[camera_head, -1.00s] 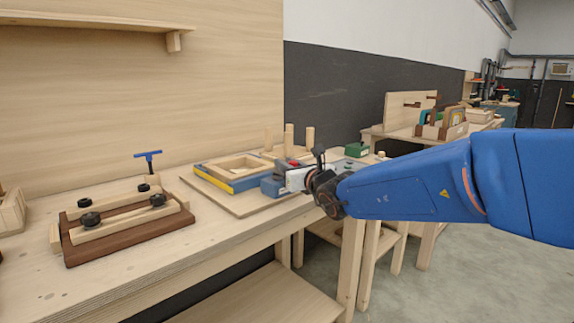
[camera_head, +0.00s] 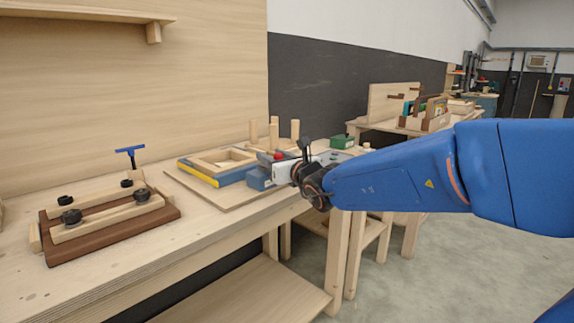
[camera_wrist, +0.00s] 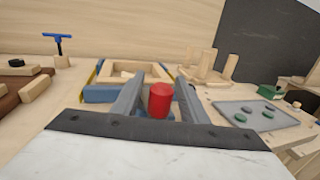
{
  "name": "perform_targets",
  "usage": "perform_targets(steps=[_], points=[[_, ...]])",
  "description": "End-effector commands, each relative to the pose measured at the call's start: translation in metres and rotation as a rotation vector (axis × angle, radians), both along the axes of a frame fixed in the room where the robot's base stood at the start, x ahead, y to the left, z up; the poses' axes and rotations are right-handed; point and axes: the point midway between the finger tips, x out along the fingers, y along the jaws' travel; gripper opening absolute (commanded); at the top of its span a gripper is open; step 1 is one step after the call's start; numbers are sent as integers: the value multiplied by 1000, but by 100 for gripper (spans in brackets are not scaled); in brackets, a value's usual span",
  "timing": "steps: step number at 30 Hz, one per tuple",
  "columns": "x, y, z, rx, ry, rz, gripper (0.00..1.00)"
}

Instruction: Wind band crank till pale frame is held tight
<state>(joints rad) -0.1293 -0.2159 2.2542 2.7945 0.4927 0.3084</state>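The pale square frame (camera_head: 222,160) lies flat on a thin board (camera_head: 190,184) on the bench. Blue and yellow edging (camera_head: 238,176) runs around its sides. The frame also shows in the wrist view (camera_wrist: 133,72), just beyond my fingers. The red crank knob (camera_wrist: 160,99) stands upright between the two fingers of my gripper (camera_wrist: 158,90). Small gaps seem to show on both sides of the knob, so the fingers look open around it. In the head view my gripper (camera_head: 273,172) is at the right side of the frame; the crank's arm is mostly hidden.
Upright pegs (camera_head: 274,134) stand behind the frame. A grey tray (camera_wrist: 257,114) with green pieces and a green box (camera_head: 341,141) lie to the right.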

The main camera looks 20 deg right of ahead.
Motion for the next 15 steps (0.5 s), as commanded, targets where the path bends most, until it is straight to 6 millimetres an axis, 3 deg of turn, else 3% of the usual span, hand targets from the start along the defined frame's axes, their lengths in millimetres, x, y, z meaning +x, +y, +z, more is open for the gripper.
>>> perform_targets(steps=[15], points=[[-70,-21,1,0,-2,-1,40]])
